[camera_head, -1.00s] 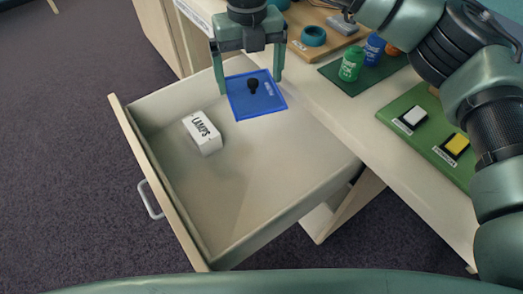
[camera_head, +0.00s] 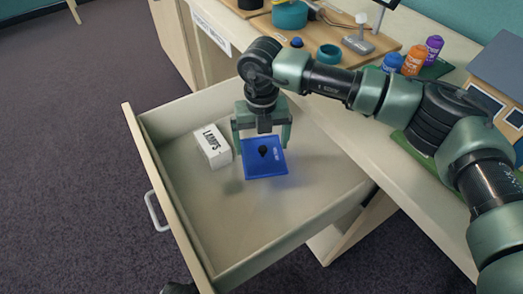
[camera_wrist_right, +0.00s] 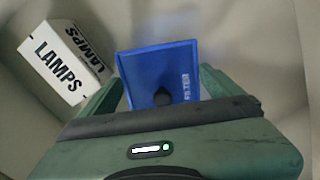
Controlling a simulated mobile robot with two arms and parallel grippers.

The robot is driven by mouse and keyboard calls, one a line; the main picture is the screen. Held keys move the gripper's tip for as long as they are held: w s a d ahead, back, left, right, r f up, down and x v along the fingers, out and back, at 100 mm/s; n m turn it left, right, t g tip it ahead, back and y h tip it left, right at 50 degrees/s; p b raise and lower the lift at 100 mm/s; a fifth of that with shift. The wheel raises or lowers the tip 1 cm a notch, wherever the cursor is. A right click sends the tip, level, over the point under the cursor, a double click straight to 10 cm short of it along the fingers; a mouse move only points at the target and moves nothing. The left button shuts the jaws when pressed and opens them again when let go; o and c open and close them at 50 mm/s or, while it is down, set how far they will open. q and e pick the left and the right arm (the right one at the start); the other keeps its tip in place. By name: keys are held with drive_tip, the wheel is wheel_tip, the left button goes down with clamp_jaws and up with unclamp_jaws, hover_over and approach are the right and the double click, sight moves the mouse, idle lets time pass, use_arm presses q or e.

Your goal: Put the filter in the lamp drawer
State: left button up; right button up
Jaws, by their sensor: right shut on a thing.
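The filter (camera_head: 276,167) is a square blue translucent sheet with a black knob and a label. My right gripper (camera_head: 262,143) is shut on it, with a finger at either side. It holds the filter inside the open drawer (camera_head: 225,225), seemingly a little above the floor, with a shadow and blue tint below. In the right wrist view the filter (camera_wrist_right: 140,70) lies between the fingers of the right gripper (camera_wrist_right: 160,92). A white box marked LAMPS (camera_head: 212,148) stands in the drawer just left of the filter; it also shows in the wrist view (camera_wrist_right: 62,65). My left gripper is not seen.
The desk top (camera_head: 345,140) runs along the drawer's right side. On it are a teal roll (camera_head: 328,56), a grey stand (camera_head: 358,43), blue, orange and purple cans (camera_head: 412,61), and a house model (camera_head: 490,85). The drawer's front half is bare.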

sight(261, 152)
wheel_tip(261, 152, down, 4)
drive_tip(key=shift+r, duration=0.15)
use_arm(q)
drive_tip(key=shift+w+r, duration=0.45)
use_arm(e)
drive_tip(key=o, duration=1)
drive_tip(key=shift+f, duration=0.2)
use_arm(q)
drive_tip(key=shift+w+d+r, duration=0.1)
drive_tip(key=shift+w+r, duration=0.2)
use_arm(e)
drive_tip(key=shift+o, duration=0.2)
drive_tip(key=shift+r, duration=0.1)
